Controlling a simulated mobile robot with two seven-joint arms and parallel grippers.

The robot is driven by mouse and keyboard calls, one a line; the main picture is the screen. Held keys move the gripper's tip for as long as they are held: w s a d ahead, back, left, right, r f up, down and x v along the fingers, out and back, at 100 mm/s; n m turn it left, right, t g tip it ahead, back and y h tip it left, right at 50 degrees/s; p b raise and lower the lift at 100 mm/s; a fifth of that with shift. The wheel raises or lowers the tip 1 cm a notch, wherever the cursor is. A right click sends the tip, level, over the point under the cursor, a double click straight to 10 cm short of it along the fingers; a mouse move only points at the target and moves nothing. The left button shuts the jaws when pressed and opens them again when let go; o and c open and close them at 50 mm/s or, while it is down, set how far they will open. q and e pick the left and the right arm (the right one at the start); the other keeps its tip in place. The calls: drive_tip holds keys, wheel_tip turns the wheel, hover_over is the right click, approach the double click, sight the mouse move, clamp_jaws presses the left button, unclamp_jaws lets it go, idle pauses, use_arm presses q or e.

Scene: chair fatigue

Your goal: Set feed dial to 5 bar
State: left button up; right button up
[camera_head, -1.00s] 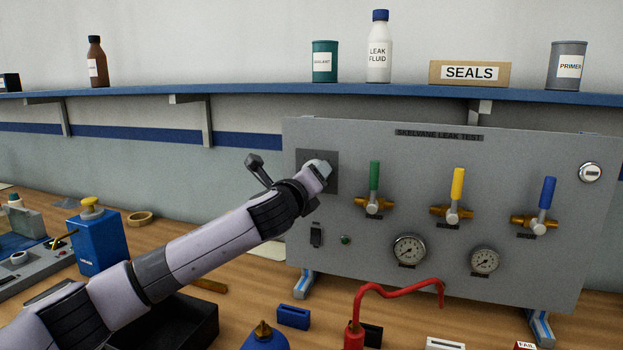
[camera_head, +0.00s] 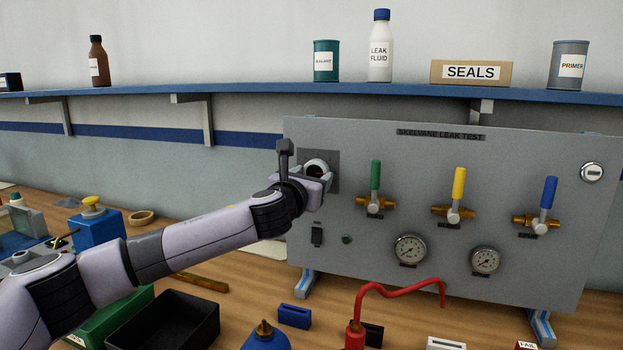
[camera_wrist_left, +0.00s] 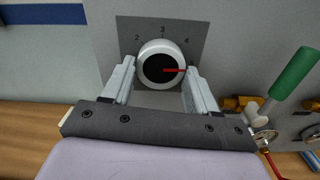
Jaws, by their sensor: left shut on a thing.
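The feed dial (camera_wrist_left: 149,55) is a round white knob with a black face and a red pointer, on a dark square plate on the grey panel. In the left wrist view its pointer aims right, past the 4; the marks 2, 3 and 4 show above it. Any mark at the pointer's tip is hidden by the right-hand finger. My left gripper (camera_wrist_left: 161,84) is shut on the knob, one finger on each side. In the head view the gripper (camera_head: 318,182) covers part of the dial (camera_head: 316,166). My right gripper is not in view.
On the panel (camera_head: 380,270), green (camera_head: 375,174), yellow (camera_head: 458,182) and blue (camera_head: 548,192) valve handles stand upright right of the dial. Two gauges (camera_head: 410,248) sit below. A red hose (camera_head: 400,293) curves up in front. A black tray (camera_head: 165,335) lies beneath my left arm.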

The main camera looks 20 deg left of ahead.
use_arm(q)
drive_tip(key=shift+f+m, duration=0.25)
drive_tip(key=shift+m, duration=0.15)
drive_tip(key=o, duration=0.9)
drive_tip(key=shift+o, duration=0.8)
drive_tip(key=shift+r, duration=0.15)
drive_tip(key=shift+s, duration=0.15)
drive_tip(key=s+b, duration=0.1)
drive_tip(key=s, duration=0.6)
drive_tip(key=shift+a, duration=0.1)
